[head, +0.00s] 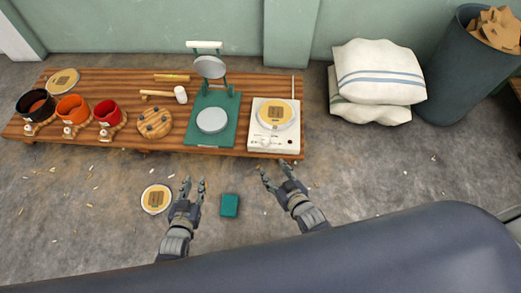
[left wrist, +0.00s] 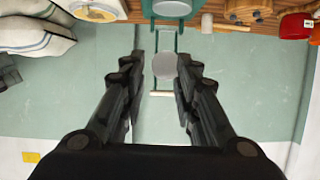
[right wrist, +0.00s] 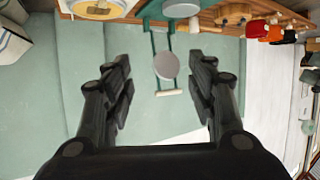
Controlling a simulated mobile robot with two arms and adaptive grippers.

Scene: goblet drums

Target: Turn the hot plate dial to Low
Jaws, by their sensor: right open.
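The cream hot plate (head: 256,131) stands at the right end of the wooden bench. A round tan-and-white disc (head: 275,113) lies on its top. The small pale dial (head: 266,142) is on its front part; its setting is too small to read. My right gripper (head: 275,168) is open and empty, in front of the hot plate and apart from it. My left gripper (head: 194,182) is open and empty, further left in front of the bench. The hot plate also shows at the top left of the left wrist view (left wrist: 97,10).
A green press (head: 201,133) stands just left of the hot plate on the bench (head: 90,84). Red, orange and black pots stand at the left end. White sacks (head: 377,75) and a bin (head: 452,85) are at the right. A teal block (head: 230,205) lies on the floor.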

